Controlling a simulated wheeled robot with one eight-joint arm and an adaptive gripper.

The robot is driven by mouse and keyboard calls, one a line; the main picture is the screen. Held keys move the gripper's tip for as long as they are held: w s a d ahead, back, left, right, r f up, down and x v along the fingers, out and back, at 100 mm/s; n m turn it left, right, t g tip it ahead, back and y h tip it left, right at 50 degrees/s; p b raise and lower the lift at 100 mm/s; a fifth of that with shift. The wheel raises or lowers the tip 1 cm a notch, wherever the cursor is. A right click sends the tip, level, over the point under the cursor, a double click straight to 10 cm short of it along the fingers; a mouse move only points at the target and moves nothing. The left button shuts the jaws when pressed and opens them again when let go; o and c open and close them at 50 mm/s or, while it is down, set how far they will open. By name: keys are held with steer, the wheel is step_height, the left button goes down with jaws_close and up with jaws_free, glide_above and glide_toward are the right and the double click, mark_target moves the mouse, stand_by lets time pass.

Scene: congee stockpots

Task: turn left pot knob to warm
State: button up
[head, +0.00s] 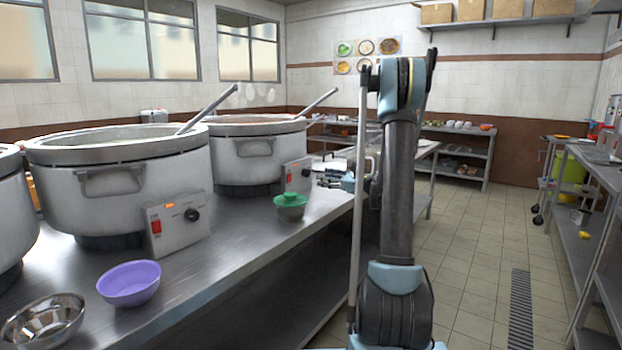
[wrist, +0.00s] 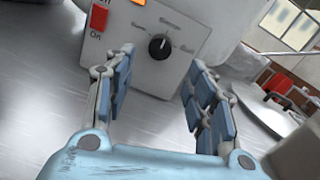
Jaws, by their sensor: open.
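Three pots show in the head view: one cut off at the left edge (head: 12,215), a middle pot (head: 130,200) and a right pot (head: 240,160). The middle pot has a control box (head: 172,238) with a black knob (head: 191,214). The right pot has a similar box (head: 290,181). My gripper (head: 347,183) is near the right pot's box, partly hidden behind my arm. In the wrist view my gripper (wrist: 161,72) is open, its fingers pointing at a black knob (wrist: 159,47) between them, apparently not touching it. Labels around the knob are too blurred to read surely.
A red switch (wrist: 99,17) sits left of the knob. Ladles lean from the middle and right pots. The tiled floor (head: 470,250) right of my arm is clear.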

mark_target(309, 174)
steer(key=x, duration=0.8)
steer(key=shift+c, duration=0.2)
steer(key=c, duration=1)
